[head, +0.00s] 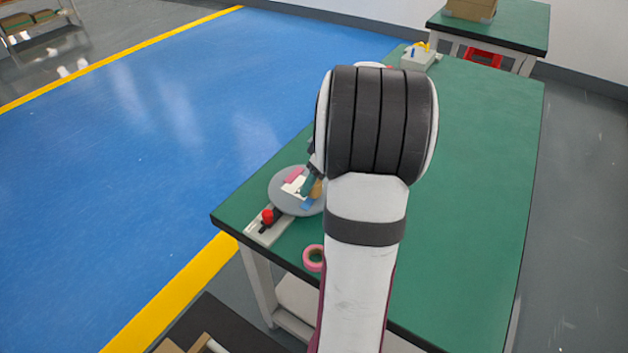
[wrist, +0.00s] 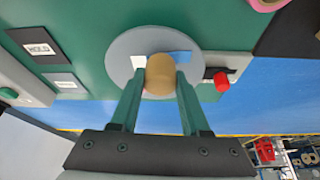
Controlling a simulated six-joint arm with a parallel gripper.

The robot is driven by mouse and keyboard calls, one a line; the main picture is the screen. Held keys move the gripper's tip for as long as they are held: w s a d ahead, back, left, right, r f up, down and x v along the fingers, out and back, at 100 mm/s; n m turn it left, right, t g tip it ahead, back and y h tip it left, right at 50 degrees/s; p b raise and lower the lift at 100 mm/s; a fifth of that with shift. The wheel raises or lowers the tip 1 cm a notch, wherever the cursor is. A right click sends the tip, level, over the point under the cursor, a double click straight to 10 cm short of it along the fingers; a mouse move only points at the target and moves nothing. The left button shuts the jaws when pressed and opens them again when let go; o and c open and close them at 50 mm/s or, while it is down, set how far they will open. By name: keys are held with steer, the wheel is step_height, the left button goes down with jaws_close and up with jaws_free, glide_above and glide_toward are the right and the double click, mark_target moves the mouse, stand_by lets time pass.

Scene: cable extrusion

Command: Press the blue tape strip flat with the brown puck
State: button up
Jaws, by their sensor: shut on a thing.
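The brown puck (wrist: 160,70) is held between the two green fingers of my gripper (wrist: 158,82), over a round grey disc (wrist: 122,54). In the head view the puck (head: 317,189) is partly hidden by my arm, with my gripper (head: 309,184) above the disc (head: 282,201). A blue strip (head: 306,205) lies on the disc near its front edge. In the wrist view a blue strip (wrist: 181,57) shows beside the puck, partly covered by it. I cannot tell whether the puck touches the strip.
A pink strip (head: 293,175) and a white piece (head: 293,187) show at the disc. A base with a red knob (head: 267,216) adjoins it. A pink tape roll (head: 313,258) lies near the table edge. A grey box (head: 417,58) stands at the back. The table's right side (head: 480,170) is clear.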

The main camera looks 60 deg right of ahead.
steer(key=shift+f, duration=0.65)
stand_by(1.1)
steer(key=shift+r, duration=3.55)
